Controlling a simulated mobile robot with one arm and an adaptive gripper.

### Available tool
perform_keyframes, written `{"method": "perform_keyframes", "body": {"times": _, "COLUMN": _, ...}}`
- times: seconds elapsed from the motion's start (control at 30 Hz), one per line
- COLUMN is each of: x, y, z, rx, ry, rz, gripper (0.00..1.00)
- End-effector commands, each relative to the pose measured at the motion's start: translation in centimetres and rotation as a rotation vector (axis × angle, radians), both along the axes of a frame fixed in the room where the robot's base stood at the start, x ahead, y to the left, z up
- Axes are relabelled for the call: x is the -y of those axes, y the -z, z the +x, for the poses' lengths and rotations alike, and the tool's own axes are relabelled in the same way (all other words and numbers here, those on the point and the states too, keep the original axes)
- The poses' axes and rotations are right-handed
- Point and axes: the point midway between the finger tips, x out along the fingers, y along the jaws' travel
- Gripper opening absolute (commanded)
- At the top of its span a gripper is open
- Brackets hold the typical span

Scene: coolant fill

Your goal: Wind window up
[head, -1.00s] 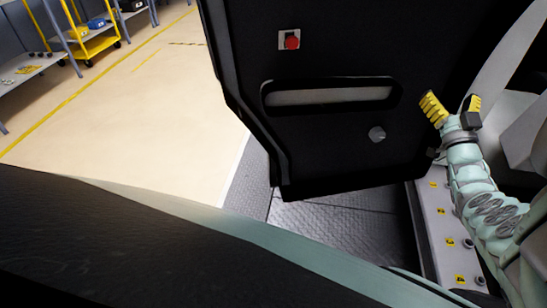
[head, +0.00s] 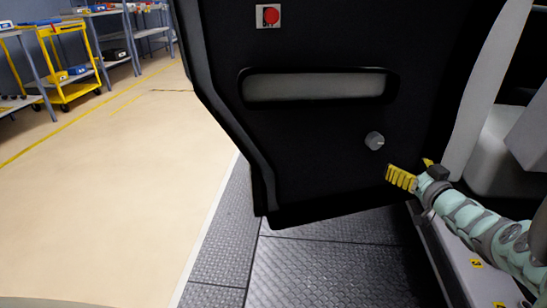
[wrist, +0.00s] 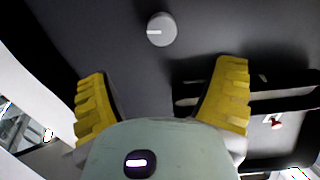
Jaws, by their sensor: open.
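The open vehicle door (head: 310,170) is a black panel in the middle of the head view. A small grey round knob (head: 374,141) sits low on the panel, right of centre. The knob also shows at the top of the wrist view (wrist: 162,29), with a pale line on its face. My gripper (head: 410,172) has yellow ribbed fingers and is just below and right of the knob in the head view. In the wrist view its fingers (wrist: 165,95) are spread wide with nothing between them, and the knob lies beyond them, apart.
A red button (head: 270,16) on a pale plate and a long recessed grip (head: 318,86) are higher on the door. A light seat (head: 497,145) is at the right. Open floor (head: 120,180) lies left, with a yellow cart (head: 72,90) and shelves behind.

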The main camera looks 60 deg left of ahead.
Motion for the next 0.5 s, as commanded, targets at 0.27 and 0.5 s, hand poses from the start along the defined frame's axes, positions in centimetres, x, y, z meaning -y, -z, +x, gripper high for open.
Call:
{"method": "perform_keyframes", "body": {"times": 0.27, "x": -4.9, "y": 0.7, "z": 1.2, "rx": 0.006, "ry": -0.011, "rz": 0.001, "gripper": 0.84}}
{"method": "perform_keyframes", "body": {"times": 0.5, "x": -8.0, "y": 0.6, "z": 2.3, "rx": 0.006, "ry": -0.008, "rz": 0.002, "gripper": 0.84}}
